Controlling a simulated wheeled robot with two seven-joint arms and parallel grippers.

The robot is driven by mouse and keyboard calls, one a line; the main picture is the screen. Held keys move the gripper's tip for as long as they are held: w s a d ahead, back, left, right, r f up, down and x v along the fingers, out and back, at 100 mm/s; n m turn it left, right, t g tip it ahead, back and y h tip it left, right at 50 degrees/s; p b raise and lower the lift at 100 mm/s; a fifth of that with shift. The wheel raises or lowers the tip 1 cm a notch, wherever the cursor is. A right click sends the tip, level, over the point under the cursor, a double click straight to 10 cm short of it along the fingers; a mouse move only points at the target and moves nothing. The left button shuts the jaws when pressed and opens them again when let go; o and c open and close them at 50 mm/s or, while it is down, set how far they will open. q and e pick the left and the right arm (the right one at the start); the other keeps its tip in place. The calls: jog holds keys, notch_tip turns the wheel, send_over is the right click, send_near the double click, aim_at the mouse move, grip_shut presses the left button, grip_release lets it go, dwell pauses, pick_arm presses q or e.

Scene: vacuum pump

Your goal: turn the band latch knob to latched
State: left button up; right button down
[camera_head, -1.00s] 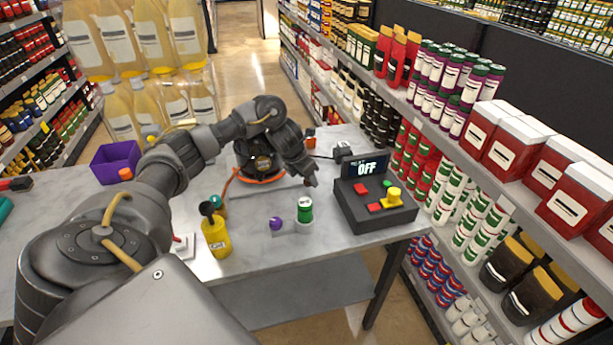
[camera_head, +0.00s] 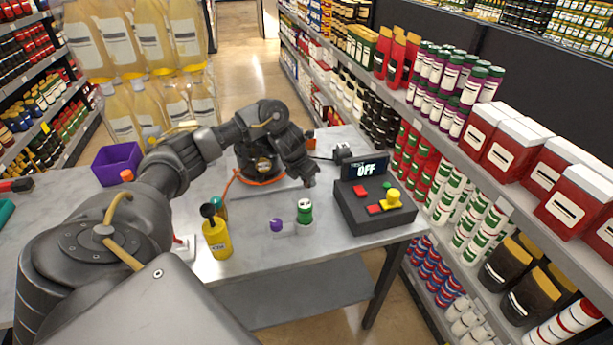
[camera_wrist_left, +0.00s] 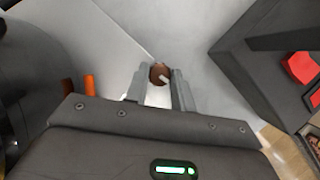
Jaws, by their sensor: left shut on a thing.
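My left gripper (camera_head: 311,183) reaches down to the table just right of the pump (camera_head: 243,160), a dark round body with an orange band (camera_head: 262,182) at its base. In the left wrist view, the two fingers (camera_wrist_left: 159,90) are shut on a small brown round knob (camera_wrist_left: 160,71) with a pale line on it. The gripper hides the knob in the head view. Which way the knob is set cannot be told clearly. My right gripper is not in view.
A dark control box (camera_head: 374,212) with an "OFF" display stands close right of the gripper. A purple bin (camera_head: 117,165) is at left.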

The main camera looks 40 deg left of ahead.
pick_arm(q)
jog(key=shift+d+r+n+y+p, duration=0.1)
jog(key=shift+r+n+y+p, duration=0.2)
jog(key=shift+n+p, duration=0.4)
jog(key=n+y+p, duration=0.1)
jog(key=n+p, duration=0.2)
jog(key=n+g+y+p, duration=0.1)
jog(key=n+p, duration=0.2)
jog(key=p, duration=0.1)
jog(key=n+y+p, duration=0.1)
jog(key=n+p, duration=0.2)
jog(key=n, duration=0.1)
jog(key=shift+w+d+g+y+p, duration=0.15)
jog(key=shift+d+g+y+p, duration=0.15)
jog(key=shift+g+p, duration=0.1)
jog(key=n+g+p, duration=0.1)
jog(key=n, duration=0.1)
jog(key=shift+w+f+n+p, duration=0.1)
jog(key=shift+n+p, duration=0.2)
jog(key=shift+p, duration=0.1)
jog(key=shift+f+n+g+y+p, duration=0.1)
jog(key=shift+n+g+y+p, duration=0.5)
jog(key=shift+n, duration=0.8)
jog(key=shift+h, duration=0.3)
jog(key=o, duration=1)
jog(key=shift+f, duration=0.1)
